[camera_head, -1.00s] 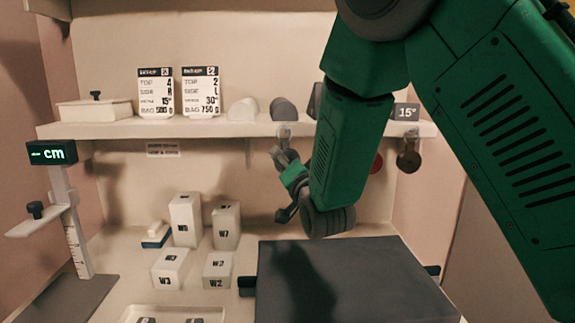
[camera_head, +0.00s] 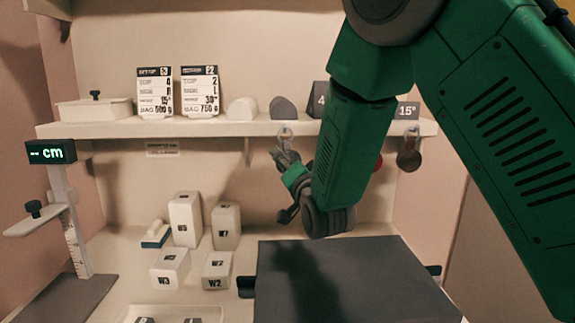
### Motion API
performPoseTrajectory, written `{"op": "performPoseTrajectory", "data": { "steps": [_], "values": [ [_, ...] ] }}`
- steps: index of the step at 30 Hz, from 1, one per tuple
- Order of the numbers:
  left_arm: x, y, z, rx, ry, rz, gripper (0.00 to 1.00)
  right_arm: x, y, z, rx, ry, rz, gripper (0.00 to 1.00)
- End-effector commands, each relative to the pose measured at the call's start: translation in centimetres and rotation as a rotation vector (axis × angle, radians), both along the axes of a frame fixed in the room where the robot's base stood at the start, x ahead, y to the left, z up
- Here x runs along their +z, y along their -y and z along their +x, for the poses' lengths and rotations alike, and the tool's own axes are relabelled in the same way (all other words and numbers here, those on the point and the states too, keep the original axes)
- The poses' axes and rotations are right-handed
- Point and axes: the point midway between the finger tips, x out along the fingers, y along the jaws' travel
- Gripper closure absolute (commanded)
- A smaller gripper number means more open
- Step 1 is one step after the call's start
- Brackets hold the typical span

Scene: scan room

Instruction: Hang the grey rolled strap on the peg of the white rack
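The white rack (camera_head: 215,128) is a shelf on the back wall with small hooks or pegs under its front edge. One peg (camera_head: 285,131) shows just above my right gripper (camera_head: 283,153). This gripper comes in from the right on the green arm, and its grey fingers point up and left below the shelf. Small grey shapes overlap at the fingertips, so I cannot tell a rolled strap from the fingers, nor whether they are shut. A brown round item (camera_head: 409,158) hangs at the right end of the rack. My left gripper is not in view.
On the shelf stand a white box (camera_head: 95,111), two printed cards (camera_head: 199,92), rounded blocks (camera_head: 283,107) and angle blocks. Several white weight blocks (camera_head: 186,219) stand below. A dark box (camera_head: 355,280) is under my arm, and a cm gauge (camera_head: 52,152) stands left.

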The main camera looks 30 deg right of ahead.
Motion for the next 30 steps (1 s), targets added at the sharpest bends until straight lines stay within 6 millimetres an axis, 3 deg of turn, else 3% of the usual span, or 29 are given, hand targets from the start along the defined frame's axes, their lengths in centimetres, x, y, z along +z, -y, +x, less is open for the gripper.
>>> {"op": "performPoseTrajectory", "data": {
  "steps": [13,24,30],
  "values": [
    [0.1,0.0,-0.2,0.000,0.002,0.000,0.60,-0.1,-0.2,-0.8,0.000,0.000,0.001,0.25],
    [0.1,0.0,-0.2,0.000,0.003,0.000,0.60,-1.2,-2.2,-7.7,0.000,-0.004,0.001,0.25],
    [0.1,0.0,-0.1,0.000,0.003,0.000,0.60,-1.6,-2.9,-10.5,0.001,-0.002,0.001,0.25]
  ]
}}
